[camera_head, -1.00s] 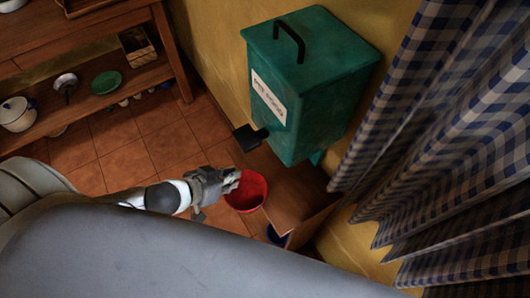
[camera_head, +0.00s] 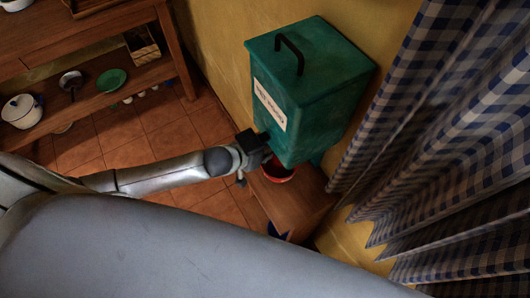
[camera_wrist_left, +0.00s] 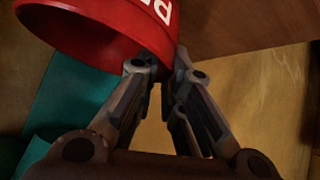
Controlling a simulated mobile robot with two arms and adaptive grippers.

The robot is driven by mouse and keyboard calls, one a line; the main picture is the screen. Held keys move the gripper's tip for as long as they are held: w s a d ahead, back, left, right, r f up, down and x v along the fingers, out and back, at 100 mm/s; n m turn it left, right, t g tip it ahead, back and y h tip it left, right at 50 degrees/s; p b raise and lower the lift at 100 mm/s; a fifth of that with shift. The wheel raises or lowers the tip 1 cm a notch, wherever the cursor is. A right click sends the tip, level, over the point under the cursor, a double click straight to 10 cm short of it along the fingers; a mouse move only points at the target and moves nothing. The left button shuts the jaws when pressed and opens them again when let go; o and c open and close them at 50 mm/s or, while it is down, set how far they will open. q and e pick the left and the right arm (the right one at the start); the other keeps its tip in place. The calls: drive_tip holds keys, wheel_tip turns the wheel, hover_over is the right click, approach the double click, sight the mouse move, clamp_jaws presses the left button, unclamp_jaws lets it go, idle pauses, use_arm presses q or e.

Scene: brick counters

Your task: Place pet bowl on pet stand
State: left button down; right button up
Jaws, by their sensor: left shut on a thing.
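The red pet bowl (camera_head: 279,174) is at the lower front of the green dispenser, over the wooden pet stand (camera_head: 290,203). The dispenser and my gripper hide part of it. I cannot tell whether its base touches the stand. My left gripper (camera_head: 262,160) reaches in from the left and is shut on the bowl's edge. In the left wrist view, the bowl (camera_wrist_left: 105,30) with white letters fills the upper left, and the gripper's fingertips (camera_wrist_left: 160,68) meet at its rim. My right gripper is not in view.
The green dispenser (camera_head: 310,95) with a black handle and white label stands against the yellow wall. A checked curtain (camera_head: 430,130) hangs on the right. A wooden shelf (camera_head: 110,85) with dishes stands at the left. The tiled floor (camera_head: 160,130) between is clear.

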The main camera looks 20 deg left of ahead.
use_arm(q)
drive_tip(key=shift+s+f, duration=0.1)
drive_tip(key=shift+f, duration=1.15)
drive_tip(key=shift+f, duration=0.2)
drive_tip(key=c, duration=1.5)
unclamp_jaws()
drive_tip(key=shift+r, duration=0.15)
drive_tip(key=v, duration=1.2)
drive_tip(key=shift+b, duration=0.3)
